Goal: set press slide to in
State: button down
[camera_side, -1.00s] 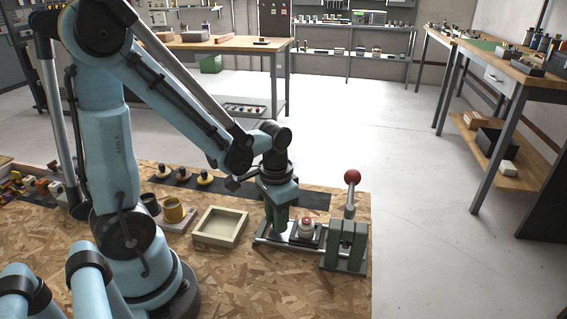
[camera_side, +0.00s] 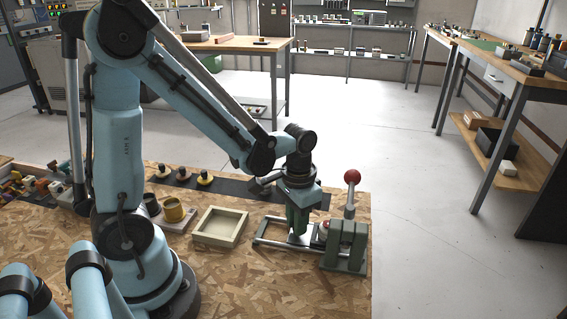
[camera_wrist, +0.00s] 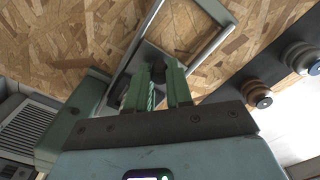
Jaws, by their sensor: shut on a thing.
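The press (camera_side: 345,240) is a green frame at the right edge of the board, with a lever topped by a red ball (camera_side: 352,176). Its slide has two metal rails (camera_side: 272,241) running out to the left, and they also show in the wrist view (camera_wrist: 212,46). My gripper (camera_side: 298,232) points down over the rails, close to the press. In the wrist view my gripper (camera_wrist: 162,70) is shut on the dark slide handle (camera_wrist: 158,72). A white part with a red top (camera_side: 322,232) rides on the slide beside the press, mostly hidden by my gripper and the press frame.
A cream tray (camera_side: 220,228) lies left of the rails, with a yellow cup (camera_side: 173,210) farther left. Several dark-and-tan knobs stand on a black strip (camera_side: 232,189) behind; some also show in the wrist view (camera_wrist: 257,95). The left part of the rails is clear.

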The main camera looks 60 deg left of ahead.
jog(key=c, duration=1)
grip_release()
jog(key=shift+r, duration=0.1)
jog(key=shift+r, duration=5.95)
